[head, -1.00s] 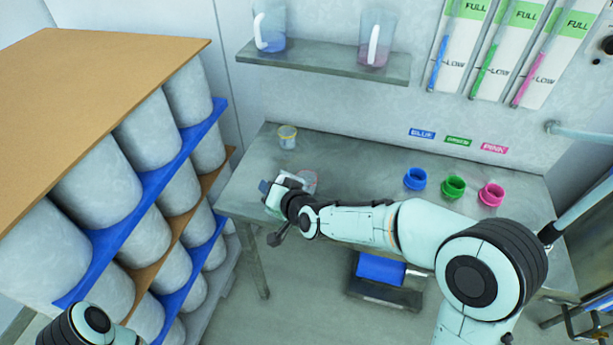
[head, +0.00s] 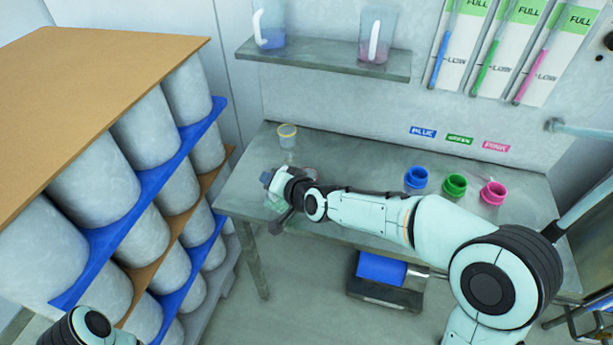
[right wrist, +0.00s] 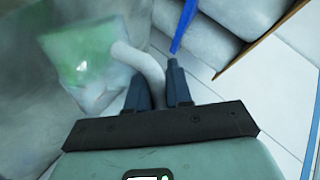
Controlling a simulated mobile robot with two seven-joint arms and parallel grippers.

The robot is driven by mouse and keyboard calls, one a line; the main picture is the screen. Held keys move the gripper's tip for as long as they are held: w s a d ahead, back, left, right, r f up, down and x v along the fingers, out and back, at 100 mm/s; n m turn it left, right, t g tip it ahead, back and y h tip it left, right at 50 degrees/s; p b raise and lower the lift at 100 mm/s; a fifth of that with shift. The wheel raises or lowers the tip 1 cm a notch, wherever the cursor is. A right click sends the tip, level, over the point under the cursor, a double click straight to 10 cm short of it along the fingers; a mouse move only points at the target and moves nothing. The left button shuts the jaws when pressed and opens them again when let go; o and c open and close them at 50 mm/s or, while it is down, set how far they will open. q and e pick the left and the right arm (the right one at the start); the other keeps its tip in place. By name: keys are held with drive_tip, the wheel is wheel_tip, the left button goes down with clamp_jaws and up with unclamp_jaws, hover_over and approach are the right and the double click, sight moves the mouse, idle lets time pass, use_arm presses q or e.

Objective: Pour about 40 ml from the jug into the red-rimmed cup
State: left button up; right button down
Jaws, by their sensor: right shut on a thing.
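My right gripper (right wrist: 160,85) is shut on the pale handle (right wrist: 142,60) of a clear jug (right wrist: 85,60) with green liquid in it. The jug (head: 275,203) also shows in the head view, partly behind my right gripper (head: 272,190), over the table's left front part. A cup with a pinkish rim (head: 311,173) stands just behind my wrist and is mostly hidden. I cannot tell whether liquid is flowing or how much the cup holds. My left gripper is out of view; only part of that arm shows at the lower left.
A yellow-rimmed cup (head: 287,134) stands farther back on the metal table (head: 350,160). Blue (head: 416,177), green (head: 454,185) and pink (head: 492,192) pots stand to the right. Two jugs (head: 270,28) (head: 377,35) are on the wall shelf (head: 325,60). A drum rack (head: 150,180) fills the left.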

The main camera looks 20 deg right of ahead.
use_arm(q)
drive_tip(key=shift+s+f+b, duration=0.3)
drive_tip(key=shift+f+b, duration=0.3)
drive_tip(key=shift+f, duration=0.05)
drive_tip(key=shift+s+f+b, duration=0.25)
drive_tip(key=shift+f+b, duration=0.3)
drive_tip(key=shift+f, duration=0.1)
use_arm(e)
drive_tip(key=shift+w+d+r+m+g, duration=0.3)
drive_tip(key=shift+d+r, duration=0.05)
drive_tip(key=shift+r, duration=0.15)
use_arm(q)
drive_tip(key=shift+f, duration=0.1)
use_arm(e)
drive_tip(key=shift+d+r, duration=0.1)
use_arm(q)
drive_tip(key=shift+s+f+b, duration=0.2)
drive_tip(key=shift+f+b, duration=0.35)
drive_tip(key=shift+b, duration=0.05)
use_arm(e)
drive_tip(key=shift+w+d+r+g+y, duration=0.3)
drive_tip(key=shift+r+y, duration=0.05)
drive_tip(key=shift+y, duration=0.05)
idle(0.3)
